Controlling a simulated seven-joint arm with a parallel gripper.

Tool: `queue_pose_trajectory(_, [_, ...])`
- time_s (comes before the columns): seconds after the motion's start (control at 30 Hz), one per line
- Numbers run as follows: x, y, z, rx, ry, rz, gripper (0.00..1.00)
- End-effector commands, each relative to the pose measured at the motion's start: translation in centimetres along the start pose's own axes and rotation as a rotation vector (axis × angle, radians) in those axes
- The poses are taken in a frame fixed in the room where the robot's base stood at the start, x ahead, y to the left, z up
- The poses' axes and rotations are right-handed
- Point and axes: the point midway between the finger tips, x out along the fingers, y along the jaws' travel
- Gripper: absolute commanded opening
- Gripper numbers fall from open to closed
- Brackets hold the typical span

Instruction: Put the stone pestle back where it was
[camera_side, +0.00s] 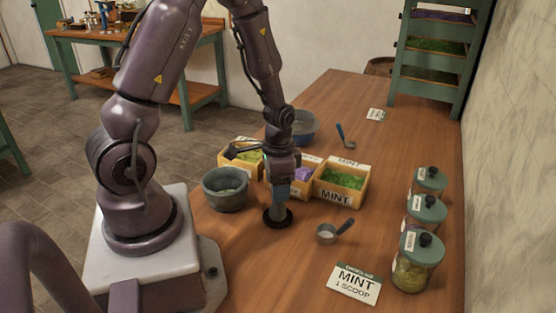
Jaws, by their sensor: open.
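My gripper (281,187) points down in the side view, low over the table between the grey stone mortar (225,203) and the ingredient boxes. Its jaws are open. Just below it a dark round stand (277,221) sits on the table. A blue-grey upright piece shows between the gripper and the stand; I cannot tell whether it is the stone pestle or part of my fingers. No pestle is clearly visible elsewhere.
Wooden boxes, including the green mint box (343,182), stand behind my gripper. A blue-grey bowl (304,128) is behind them. A scoop (328,234), a mint card (354,284) and lidded jars (417,262) lie to the right.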

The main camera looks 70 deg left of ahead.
Motion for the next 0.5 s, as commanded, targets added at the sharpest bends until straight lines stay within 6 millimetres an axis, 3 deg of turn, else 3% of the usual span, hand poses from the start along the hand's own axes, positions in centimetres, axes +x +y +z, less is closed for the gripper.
queue_pose_trajectory(0.2, [-4.7,-0.1,-0.1,0.000,0.007,-0.004,0.58])
queue_pose_trajectory(0.5, [-8.2,0.1,-0.1,0.000,0.004,-0.002,0.58])
